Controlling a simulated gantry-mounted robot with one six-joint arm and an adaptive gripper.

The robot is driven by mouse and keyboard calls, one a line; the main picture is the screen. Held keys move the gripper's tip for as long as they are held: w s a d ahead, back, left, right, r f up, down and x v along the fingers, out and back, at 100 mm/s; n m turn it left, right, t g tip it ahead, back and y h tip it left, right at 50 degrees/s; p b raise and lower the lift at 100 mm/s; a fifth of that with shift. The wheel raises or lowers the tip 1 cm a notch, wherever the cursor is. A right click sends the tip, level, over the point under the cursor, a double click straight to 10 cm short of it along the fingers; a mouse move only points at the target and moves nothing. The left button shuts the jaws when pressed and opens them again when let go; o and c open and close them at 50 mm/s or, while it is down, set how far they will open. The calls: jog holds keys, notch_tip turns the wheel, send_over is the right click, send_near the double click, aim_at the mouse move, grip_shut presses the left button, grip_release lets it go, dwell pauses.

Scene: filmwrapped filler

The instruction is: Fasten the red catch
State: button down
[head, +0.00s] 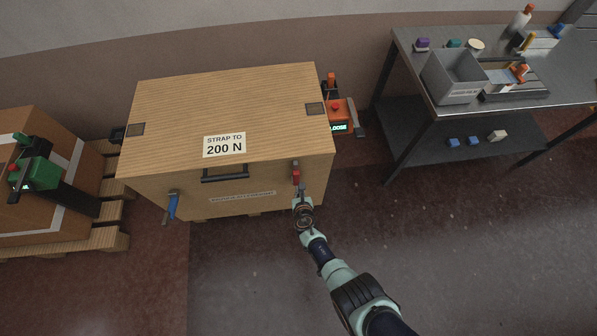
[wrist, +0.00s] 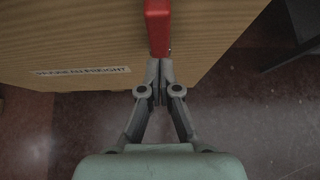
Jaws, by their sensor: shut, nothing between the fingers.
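The red catch (head: 296,176) is on the front face of a wooden crate (head: 316,174), near its right end. In the wrist view the red catch (wrist: 158,25) stands upright at the top centre, just beyond the fingertips. My gripper (head: 300,203) is at the lower end of the catch. In the wrist view my gripper (wrist: 160,66) has its fingers together with nothing between them. The tips meet or nearly meet the catch's lower end; I cannot tell whether they touch.
A blue catch (head: 173,205) hangs at the crate's front left. A black handle (head: 225,174) is between the catches. An orange strapping tool (head: 338,113) is at the crate's right side. A metal table (head: 410,42) stands right. The floor in front is clear.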

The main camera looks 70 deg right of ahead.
notch_tip(320, 180, up, 10)
jog(key=s+a+p, duration=0.1)
jog(key=p, duration=0.6)
jog(key=shift+a+f+p, duration=0.25)
jog(key=shift+a+p, duration=0.05)
jog(key=shift+a, duration=0.1)
